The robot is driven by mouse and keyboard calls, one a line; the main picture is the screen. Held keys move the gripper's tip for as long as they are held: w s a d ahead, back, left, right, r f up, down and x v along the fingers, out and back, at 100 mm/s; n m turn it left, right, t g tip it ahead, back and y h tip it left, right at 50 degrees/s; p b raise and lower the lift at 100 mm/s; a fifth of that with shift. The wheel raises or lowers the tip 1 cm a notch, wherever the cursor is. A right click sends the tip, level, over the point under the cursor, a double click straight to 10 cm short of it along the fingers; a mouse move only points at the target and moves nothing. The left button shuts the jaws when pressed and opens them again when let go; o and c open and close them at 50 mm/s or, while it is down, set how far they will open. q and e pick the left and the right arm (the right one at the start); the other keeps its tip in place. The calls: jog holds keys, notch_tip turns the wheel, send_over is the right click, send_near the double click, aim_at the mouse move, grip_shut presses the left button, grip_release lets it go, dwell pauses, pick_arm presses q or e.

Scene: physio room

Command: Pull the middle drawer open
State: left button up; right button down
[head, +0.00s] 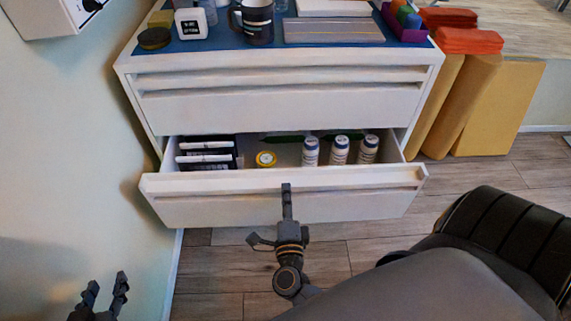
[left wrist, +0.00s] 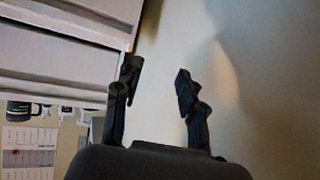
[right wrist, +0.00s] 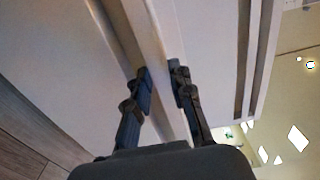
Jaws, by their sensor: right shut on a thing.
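A white drawer unit (head: 280,108) stands against the wall, and the drawer below its top one is pulled well out. This open drawer (head: 235,208) holds dark boxes with white strips, a yellow roll (head: 266,159) and three white bottles (head: 340,150). My right gripper (head: 287,191) is at the middle of its front. In the right wrist view, its fingers (right wrist: 162,88) are shut on a pale edge of the drawer front. My left gripper (head: 107,284) is open and empty at the lower left near the wall. Its spread fingers also show in the left wrist view (left wrist: 158,78).
The blue top (head: 270,38) of the unit carries a mug (head: 257,22), a small clock (head: 191,23), a grey book (head: 333,30) and a purple bin. Tan foam blocks (head: 468,105) and red pads stand at the right. A black padded seat (head: 510,240) is at the lower right.

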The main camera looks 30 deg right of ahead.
pick_arm(q)
jog(key=s+a+f+g+y+p, duration=0.1)
jog(key=s+a+f+g, duration=0.1)
jog(key=s+f+g, duration=0.2)
jog(key=shift+s+f, duration=0.35)
jog(key=shift+s, duration=0.55)
pick_arm(e)
jog(key=v, duration=1.3)
jog(key=shift+s+f, duration=0.35)
jog(key=shift+s, duration=0.05)
pick_arm(q)
jog(key=shift+a, duration=0.1)
pick_arm(e)
jog(key=shift+a, duration=0.15)
jog(key=c, duration=1.3)
grip_release()
jog(key=shift+o, duration=0.4)
jog(key=shift+w+r, duration=0.1)
